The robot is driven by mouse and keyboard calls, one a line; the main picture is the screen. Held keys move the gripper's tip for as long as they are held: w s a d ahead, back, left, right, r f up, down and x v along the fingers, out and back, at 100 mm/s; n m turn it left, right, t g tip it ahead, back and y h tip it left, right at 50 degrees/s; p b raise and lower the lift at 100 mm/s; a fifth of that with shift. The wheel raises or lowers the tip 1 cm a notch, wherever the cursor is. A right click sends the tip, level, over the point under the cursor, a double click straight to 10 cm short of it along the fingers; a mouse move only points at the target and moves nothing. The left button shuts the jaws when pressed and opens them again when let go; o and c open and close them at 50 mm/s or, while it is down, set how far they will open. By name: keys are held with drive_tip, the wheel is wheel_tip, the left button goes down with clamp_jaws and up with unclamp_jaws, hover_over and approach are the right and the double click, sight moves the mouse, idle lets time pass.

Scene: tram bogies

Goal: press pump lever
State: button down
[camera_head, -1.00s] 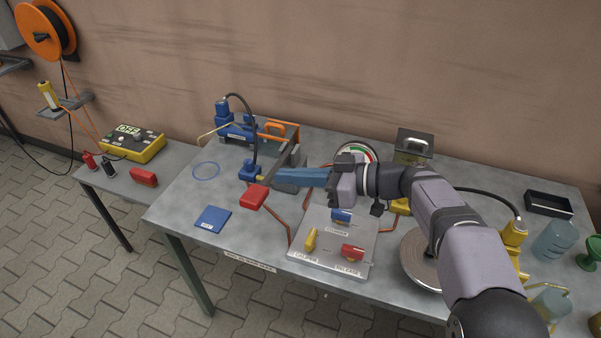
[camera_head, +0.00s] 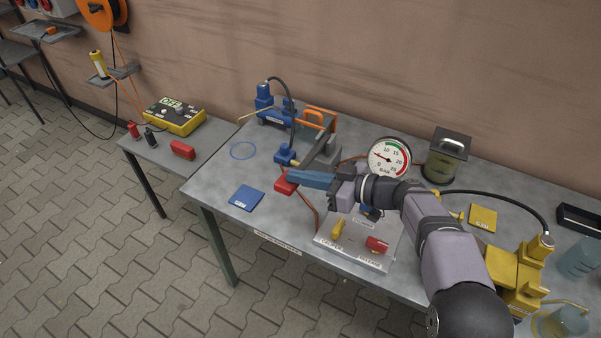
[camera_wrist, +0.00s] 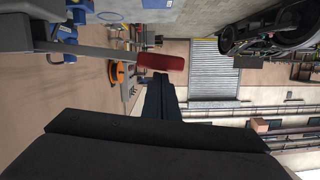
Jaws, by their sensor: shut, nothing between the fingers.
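The pump lever is a grey bar with a red grip (camera_head: 286,184) at its near end, sloping down toward the table front from the blue pump area. My gripper (camera_head: 294,178) is shut and empty, its blue fingers pointing left with the tips at the red grip. In the wrist view the red grip (camera_wrist: 160,62) shows just beyond and above the dark fingers (camera_wrist: 163,88). The tips look very close to the grip; I cannot tell whether they touch. The gauge (camera_head: 389,157) behind my wrist is in clear view.
A panel (camera_head: 330,252) with yellow and red levers lies below my arm, partly hidden by it. A blue mat (camera_head: 246,198) lies front left. A yellow pump (camera_head: 518,275) stands at right. The table is bare around the blue ring (camera_head: 243,150).

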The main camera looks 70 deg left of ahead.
wheel_tip(320, 180, down, 9)
drive_tip(key=n+t+y+b, duration=0.1)
drive_tip(key=n+b, duration=0.4)
drive_tip(key=b, duration=2.3)
drive_tip(key=shift+s+d+t+y+b, duration=0.25)
drive_tip(key=shift+d+t+y+b, duration=0.05)
drive_tip(key=shift+t+y, duration=0.1)
drive_tip(key=shift+r+n, duration=0.15)
drive_tip(key=shift+n, duration=0.15)
drive_tip(key=shift+r, duration=0.2)
drive_tip(key=w+d+r+b, duration=0.1)
drive_tip(key=w+d+r, duration=0.4)
drive_tip(key=d, duration=0.3)
drive_tip(key=shift+w+r+b, duration=0.3)
drive_tip(key=shift+w+r, duration=0.05)
drive_tip(key=shift+r, duration=0.25)
